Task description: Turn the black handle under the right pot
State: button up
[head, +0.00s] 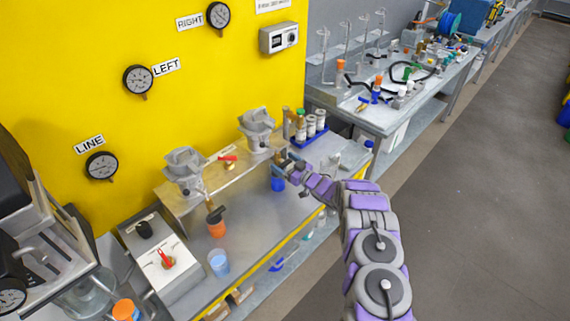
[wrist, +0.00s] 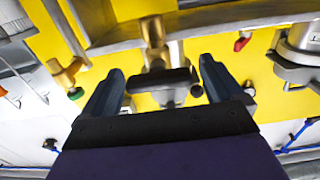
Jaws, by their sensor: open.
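The right pot (head: 257,128) is a grey metal vessel on the raised metal shelf against the yellow wall. My gripper (head: 287,168) is just below and to the right of it and hides most of the valve there. In the wrist view, a black handle (wrist: 158,80) lies crosswise between the two open fingers of my gripper (wrist: 158,78), below a brass fitting (wrist: 153,30). The fingers stand on either side of the handle with gaps visible, and I cannot tell how deep it sits between them.
A blue cup (head: 277,184) is below my gripper. The left pot (head: 185,168) has its own black handle (head: 215,214) above an orange cup (head: 216,229). A red handle (head: 228,161) sits between the pots. Bottles (head: 311,124) stand behind my gripper.

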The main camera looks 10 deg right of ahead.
jog(key=shift+d, duration=0.1)
jog(key=shift+c, duration=0.7)
jog(key=c, duration=0.8)
jog(key=shift+c, duration=0.2)
jog(key=shift+r+n, duration=0.1)
jog(key=shift+n, duration=0.3)
jog(key=n+b, duration=0.1)
jog(key=n, duration=0.4)
jog(key=shift+n, duration=0.3)
jog(key=n, duration=0.1)
jog(key=n+b, duration=0.1)
jog(key=n, duration=0.3)
jog(key=shift+s+a+f+b, duration=0.15)
jog(key=shift+a+f+b, duration=0.1)
jog(key=shift+b, duration=0.1)
jog(key=shift+n, duration=0.4)
